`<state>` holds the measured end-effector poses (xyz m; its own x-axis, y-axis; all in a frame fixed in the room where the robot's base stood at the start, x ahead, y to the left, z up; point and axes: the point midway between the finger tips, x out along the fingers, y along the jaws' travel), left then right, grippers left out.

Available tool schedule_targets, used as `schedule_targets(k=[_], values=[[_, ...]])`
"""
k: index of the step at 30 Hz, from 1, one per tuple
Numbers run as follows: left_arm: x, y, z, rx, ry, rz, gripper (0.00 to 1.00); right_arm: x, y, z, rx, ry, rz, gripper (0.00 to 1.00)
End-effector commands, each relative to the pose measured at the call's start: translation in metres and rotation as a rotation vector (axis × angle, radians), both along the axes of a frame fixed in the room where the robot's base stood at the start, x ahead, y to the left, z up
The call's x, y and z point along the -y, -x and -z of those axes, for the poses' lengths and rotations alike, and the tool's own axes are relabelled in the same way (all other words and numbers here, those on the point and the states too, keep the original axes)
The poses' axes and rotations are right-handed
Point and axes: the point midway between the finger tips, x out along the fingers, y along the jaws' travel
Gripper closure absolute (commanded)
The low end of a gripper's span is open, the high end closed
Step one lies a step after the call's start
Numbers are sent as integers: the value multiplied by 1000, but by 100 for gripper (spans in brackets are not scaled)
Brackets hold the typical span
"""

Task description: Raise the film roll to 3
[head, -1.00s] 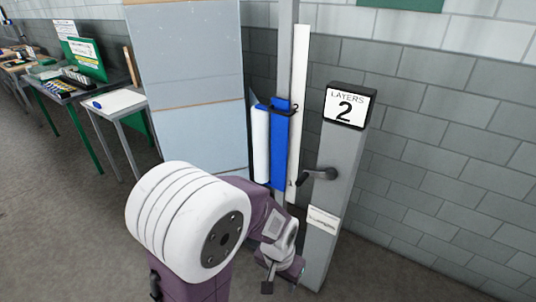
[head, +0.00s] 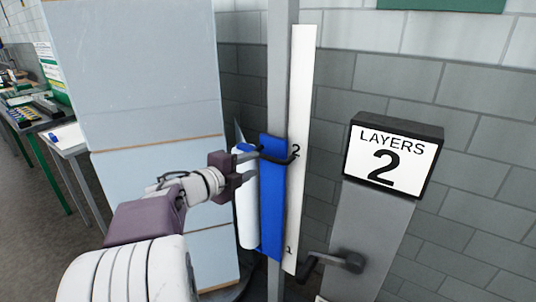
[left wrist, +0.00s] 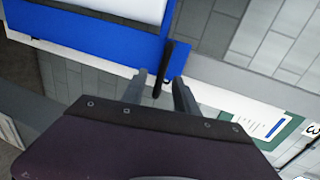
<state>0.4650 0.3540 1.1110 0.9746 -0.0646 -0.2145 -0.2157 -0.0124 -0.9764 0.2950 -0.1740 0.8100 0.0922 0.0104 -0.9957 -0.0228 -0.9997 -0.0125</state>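The white film roll (head: 246,215) stands upright on a blue carriage (head: 272,195) on a grey mast (head: 283,80). A black arm (head: 280,156) at the carriage's top reaches to the 2 on the white scale strip (head: 304,90). My left gripper (head: 247,168) is in front of the roll's upper part. In the left wrist view its fingers (left wrist: 162,88) are spread, with a black bar (left wrist: 172,65) by the blue carriage showing between them; whether they touch it I cannot tell. My right gripper is not in view.
A grey post with a sign (head: 390,160) reading LAYERS 2 stands at right, with a black crank (head: 330,262) on it. A tall pale blue panelled block (head: 140,80) stands left of the mast. Tables (head: 55,138) stand at far left.

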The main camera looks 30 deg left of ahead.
Motion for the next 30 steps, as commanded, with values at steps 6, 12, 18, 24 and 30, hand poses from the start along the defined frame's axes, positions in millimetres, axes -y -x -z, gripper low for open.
schedule_targets(k=[6, 12, 18, 24, 30], values=[[3, -3, 1, -2, -20, 22, 64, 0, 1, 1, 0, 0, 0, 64], [7, -41, 11, -3, -17, 24, 64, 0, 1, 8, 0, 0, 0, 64], [9, -75, 18, -2, -17, 21, 64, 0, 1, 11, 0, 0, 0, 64], [9, -86, 19, -2, -17, 18, 64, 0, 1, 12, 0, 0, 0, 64], [9, -86, 19, -2, -17, 17, 69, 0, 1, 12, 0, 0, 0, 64]])
